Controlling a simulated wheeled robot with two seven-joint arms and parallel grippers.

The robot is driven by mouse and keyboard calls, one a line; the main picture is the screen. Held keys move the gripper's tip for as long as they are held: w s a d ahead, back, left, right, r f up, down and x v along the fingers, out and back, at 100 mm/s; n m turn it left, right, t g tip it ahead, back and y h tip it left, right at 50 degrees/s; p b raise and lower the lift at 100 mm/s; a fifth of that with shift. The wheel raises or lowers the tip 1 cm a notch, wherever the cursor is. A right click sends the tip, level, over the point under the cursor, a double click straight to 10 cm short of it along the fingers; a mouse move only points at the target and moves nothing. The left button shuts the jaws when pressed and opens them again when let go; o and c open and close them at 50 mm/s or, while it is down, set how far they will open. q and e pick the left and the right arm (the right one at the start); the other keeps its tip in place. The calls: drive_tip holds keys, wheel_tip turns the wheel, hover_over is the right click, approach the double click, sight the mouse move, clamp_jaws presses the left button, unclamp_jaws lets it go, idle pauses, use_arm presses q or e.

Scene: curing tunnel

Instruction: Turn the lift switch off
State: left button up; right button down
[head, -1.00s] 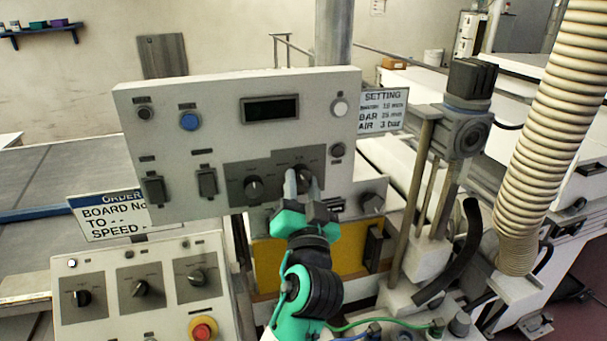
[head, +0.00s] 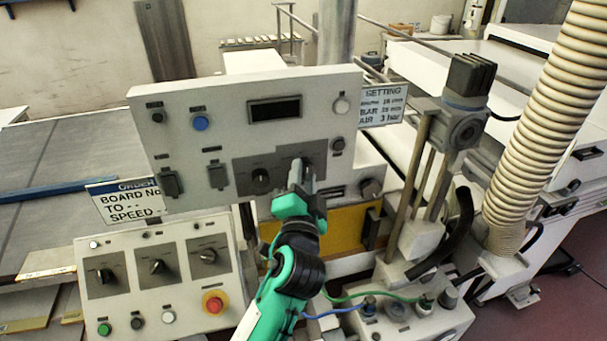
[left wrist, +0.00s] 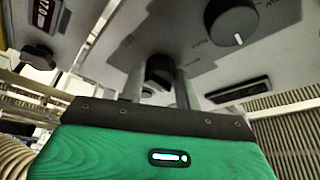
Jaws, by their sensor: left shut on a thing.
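The white control panel (head: 235,118) has a grey plate with two dark rotary knobs. The left knob (head: 260,176) is free, and it shows as the larger dial with a white mark in the left wrist view (left wrist: 232,22). My left gripper (head: 302,172) is at the right knob and largely hides it in the head view. In the left wrist view my left fingers (left wrist: 158,86) are shut on this dark right knob (left wrist: 160,68), one on each side. The lettering is too small or cut off to tell which is the lift switch. My right gripper is out of view.
A lower console (head: 150,285) with several knobs and a red stop button (head: 214,302) stands at the lower left. A beige ribbed hose (head: 545,120) and a motor column (head: 462,125) stand to the right. A setting sign (head: 383,104) is beside the panel.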

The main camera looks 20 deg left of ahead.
use_arm(q)
drive_tip(key=o, duration=1)
drive_tip(key=shift+s+f, duration=0.2)
drive_tip(key=shift+b+v, duration=3.35)
drive_tip(key=shift+v, duration=3.3)
